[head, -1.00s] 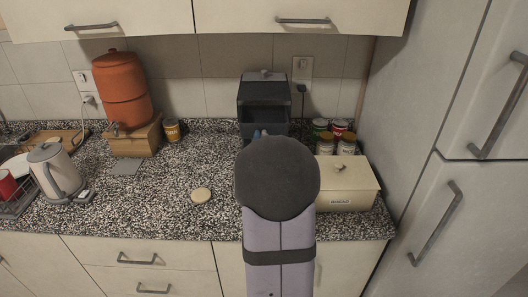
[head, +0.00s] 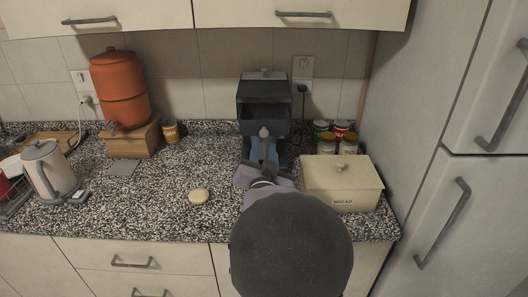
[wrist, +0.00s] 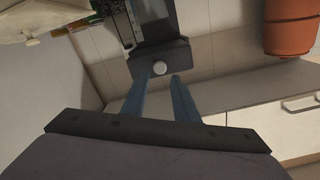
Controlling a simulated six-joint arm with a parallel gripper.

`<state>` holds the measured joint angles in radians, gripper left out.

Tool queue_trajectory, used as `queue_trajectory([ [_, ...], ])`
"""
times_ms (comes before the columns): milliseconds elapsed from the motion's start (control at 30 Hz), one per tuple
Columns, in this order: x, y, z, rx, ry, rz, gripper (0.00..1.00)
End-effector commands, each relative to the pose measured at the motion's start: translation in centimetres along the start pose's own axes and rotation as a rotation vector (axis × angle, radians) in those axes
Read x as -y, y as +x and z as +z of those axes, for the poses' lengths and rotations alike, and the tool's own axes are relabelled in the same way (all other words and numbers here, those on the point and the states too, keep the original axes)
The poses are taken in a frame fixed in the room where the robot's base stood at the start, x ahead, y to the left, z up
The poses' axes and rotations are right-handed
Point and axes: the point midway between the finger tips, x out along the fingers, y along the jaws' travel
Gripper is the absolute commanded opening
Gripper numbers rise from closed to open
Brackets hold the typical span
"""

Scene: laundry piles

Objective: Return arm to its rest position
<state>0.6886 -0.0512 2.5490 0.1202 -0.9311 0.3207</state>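My gripper (head: 262,153) has two blue fingers and is in front of the black appliance, above the worktop. A grey rounded piece shows between the fingers in the head view; I cannot tell what it belongs to. In the wrist view, which is upside down, the fingers of my gripper (wrist: 159,78) stand apart with nothing held between them. The black appliance (head: 263,88) stands against the tiled wall; its top with a round knob (wrist: 160,68) shows beyond the fingertips. My dark rounded arm joint fills the lower middle of the head view.
A cream bread box (head: 342,184) stands close to the right of my arm, with several jars (head: 327,143) behind it. A round beige disc (head: 199,195) lies on the speckled worktop (head: 170,185) to the left. An orange dispenser (head: 122,85) and a kettle (head: 48,170) stand farther left.

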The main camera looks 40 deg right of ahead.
Motion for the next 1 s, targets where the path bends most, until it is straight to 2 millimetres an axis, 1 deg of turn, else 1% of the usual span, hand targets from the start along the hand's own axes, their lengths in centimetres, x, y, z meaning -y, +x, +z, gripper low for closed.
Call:
queue_trajectory([
  [367, 0.0, 0.0, 0.1, 0.003, -0.019, 0.001, 0.27],
  [467, -0.5, 0.0, 1.5, 0.060, -0.045, 0.019, 0.27],
  [567, -1.3, -0.4, 4.1, 0.165, -0.078, 0.046, 0.27],
  [633, -2.1, -0.9, 6.5, 0.268, -0.107, 0.070, 0.27],
  [667, -2.5, -1.3, 7.7, 0.318, -0.121, 0.080, 0.27],
  [700, -3.0, -2.0, 9.3, 0.389, -0.139, 0.093, 0.27],
  [767, -3.7, -3.3, 11.8, 0.505, -0.169, 0.112, 0.27],
  [800, -4.3, -4.3, 13.4, 0.584, -0.189, 0.124, 0.27],
  [867, -5.1, -6.2, 15.7, 0.704, -0.217, 0.141, 0.27],
  [900, -5.6, -7.6, 17.1, 0.784, -0.235, 0.151, 0.27],
  [967, -6.3, -9.8, 18.9, 0.902, -0.260, 0.164, 0.27],
  [1000, -6.7, -11.4, 19.9, 0.977, -0.277, 0.171, 0.27],
])
